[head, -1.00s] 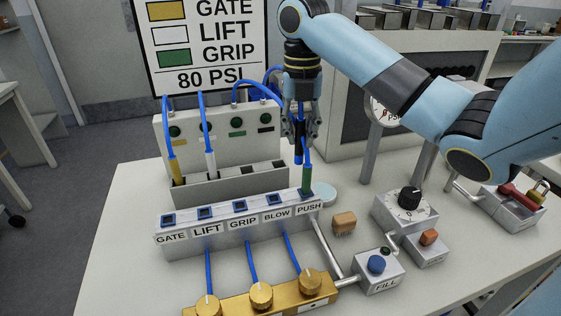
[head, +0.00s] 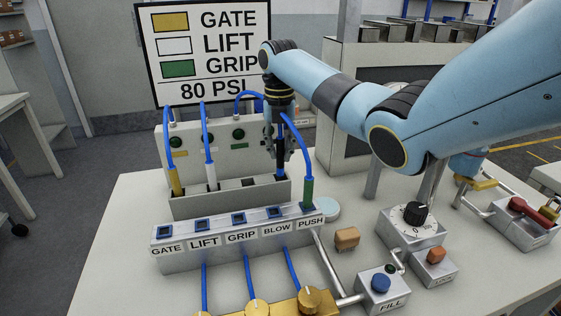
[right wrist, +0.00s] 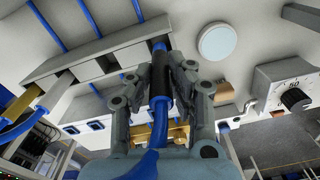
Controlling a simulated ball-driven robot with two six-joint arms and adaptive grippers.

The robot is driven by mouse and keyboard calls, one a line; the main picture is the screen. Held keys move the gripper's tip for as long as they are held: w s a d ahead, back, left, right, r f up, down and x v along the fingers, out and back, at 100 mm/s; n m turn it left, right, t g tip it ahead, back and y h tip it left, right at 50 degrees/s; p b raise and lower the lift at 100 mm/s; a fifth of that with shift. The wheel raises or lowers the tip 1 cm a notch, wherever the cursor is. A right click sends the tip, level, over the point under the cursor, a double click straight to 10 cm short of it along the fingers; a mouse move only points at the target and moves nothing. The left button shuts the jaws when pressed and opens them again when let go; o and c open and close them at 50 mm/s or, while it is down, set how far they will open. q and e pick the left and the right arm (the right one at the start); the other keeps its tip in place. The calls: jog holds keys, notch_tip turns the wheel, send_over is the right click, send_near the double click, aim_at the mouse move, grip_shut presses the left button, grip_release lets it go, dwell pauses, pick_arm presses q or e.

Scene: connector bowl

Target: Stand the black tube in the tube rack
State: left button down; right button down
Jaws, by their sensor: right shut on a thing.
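The black tube (head: 281,161) is upright in my right gripper (head: 281,150), which is shut on it. Its lower end is at the right end of the grey tube rack (head: 230,205); I cannot tell whether it is in the slot or just above it. The right wrist view shows the black tube (right wrist: 160,88) between the fingers, its blue end near the rack (right wrist: 85,62). A yellow tube (head: 175,180) and a white tube (head: 211,176) stand in the rack's left slots. My left gripper is not in view.
A socket block (head: 240,236) labelled GATE to PUSH stands in front of the rack. A green tube (head: 307,192) stands in its PUSH socket, close right of my gripper. Behind the rack is a panel (head: 205,150) with blue hoses. A dial box (head: 410,229) stands to the right.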

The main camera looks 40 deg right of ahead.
aim_at(280, 175)
notch_tip(280, 175, down, 4)
jog(key=shift+r, duration=0.25)
jog(key=shift+f, duration=0.1)
jog(key=c, duration=1.2)
grip_release()
jog(key=shift+f, duration=0.1)
jog(key=shift+r, duration=0.3)
notch_tip(280, 175, up, 12)
jog(key=shift+f+b, duration=0.15)
jog(key=shift+b, duration=0.35)
